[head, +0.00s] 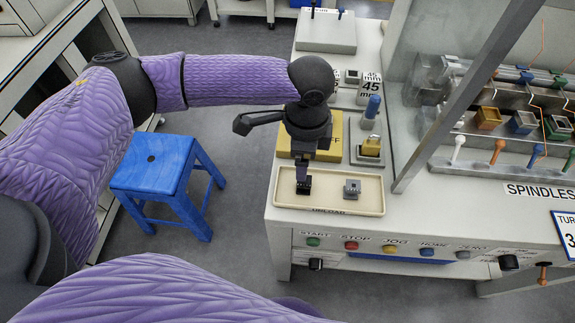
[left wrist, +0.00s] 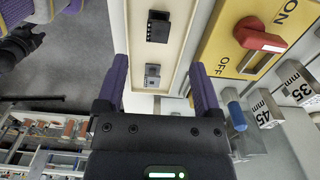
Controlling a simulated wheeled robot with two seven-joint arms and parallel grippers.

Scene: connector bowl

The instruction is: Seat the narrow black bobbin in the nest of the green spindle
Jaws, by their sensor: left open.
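A small black block-shaped piece (head: 304,187), which I take for the narrow black bobbin, lies in the shallow cream tray (head: 330,206) marked UNLOAD. It shows in the left wrist view (left wrist: 158,27), beyond the fingertips. The green spindle (head: 557,127) is at the far right of the machine; its nest is too small to make out. My left gripper (head: 302,170) points down over the tray's left part, just behind the black piece. In the left wrist view (left wrist: 160,80) its fingers are open with nothing gripped. My right gripper is not in view.
A grey block (head: 352,188) sits right of the black piece. A slanting frame post (head: 465,95) stands before the spindles. A blue stool (head: 150,165) is left.

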